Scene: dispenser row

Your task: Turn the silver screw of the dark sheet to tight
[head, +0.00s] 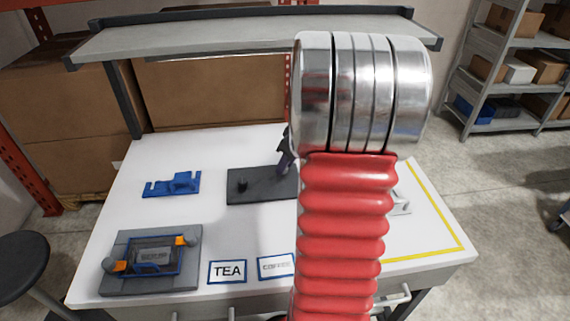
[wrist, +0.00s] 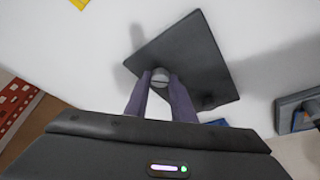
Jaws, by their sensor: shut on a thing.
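The dark sheet (wrist: 200,55) lies flat on the white table; it also shows in the head view (head: 262,190), its right part hidden behind my arm. The silver screw (wrist: 160,75) is near one edge of the sheet, its round slotted head seen from above in the wrist view. My gripper (wrist: 160,84) is shut on the screw head, one purple finger on each side. In the head view my gripper (head: 286,160) is mostly hidden by my arm, and the screw is hidden. How tight the screw is cannot be told.
A small dark post (head: 242,184) stands on the sheet's left part. A blue bracket (head: 172,184) and a grey fixture (head: 150,262) are to the left. TEA (head: 227,271) and COFFEE (head: 275,266) cards lie in front. A shelf (head: 200,38) spans the back.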

